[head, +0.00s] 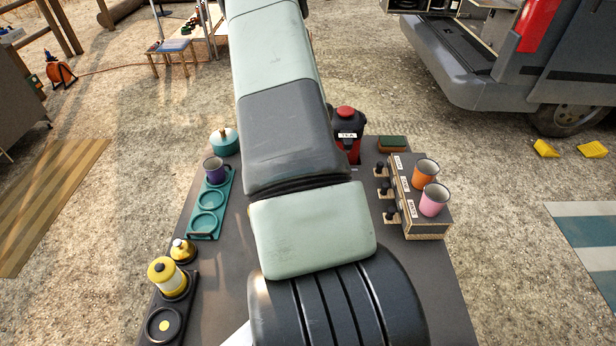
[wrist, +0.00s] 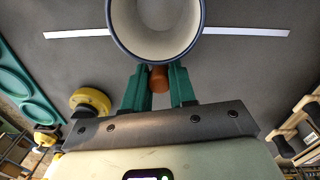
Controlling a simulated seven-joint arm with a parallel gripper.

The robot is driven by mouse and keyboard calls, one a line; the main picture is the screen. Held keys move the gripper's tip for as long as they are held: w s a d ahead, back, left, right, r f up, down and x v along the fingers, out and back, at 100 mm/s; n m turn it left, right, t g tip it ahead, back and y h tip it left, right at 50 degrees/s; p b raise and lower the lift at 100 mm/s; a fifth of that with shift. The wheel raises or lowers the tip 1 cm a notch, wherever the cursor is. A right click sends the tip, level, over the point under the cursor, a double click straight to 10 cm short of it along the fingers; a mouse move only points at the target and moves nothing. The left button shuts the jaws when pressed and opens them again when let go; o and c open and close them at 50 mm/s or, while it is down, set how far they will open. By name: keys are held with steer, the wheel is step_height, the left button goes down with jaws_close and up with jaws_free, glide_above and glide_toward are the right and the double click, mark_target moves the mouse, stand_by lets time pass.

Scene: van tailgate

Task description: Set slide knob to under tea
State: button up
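My gripper (wrist: 160,82) shows in the wrist view with its two green fingers on either side of an orange-brown mug handle, apparently gripping it. The mug (wrist: 112,32) has a dark rim and a cream inside; its body is mostly out of sight. In the head view my arm hides the gripper and this mug. A label that seems to read TEA (head: 347,135) is on a red-and-black flask (head: 347,150) behind my arm. Three black knobs (head: 385,189) stick out from the left side of a wooden-sided box (head: 428,228). Labels beside them are too small to read surely.
An orange mug (head: 424,174) and a pink mug (head: 433,201) stand on the box. A teal rack (head: 207,208) with a purple mug (head: 214,171), a teal pot (head: 224,143) and a yellow lantern (head: 165,275) line the left. A white strip (wrist: 245,32) lies on the dark table.

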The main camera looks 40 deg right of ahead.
jaws_close()
steer(key=s+d, duration=0.8)
steer(key=shift+s+d, duration=0.1)
steer(key=shift+s, duration=0.05)
steer(key=o, duration=0.7)
jaws_free()
steer(key=shift+o, duration=0.8)
step_height(320, 180, up, 11)
steer(key=shift+d, duration=0.15)
steer(key=shift+s+f, duration=0.1)
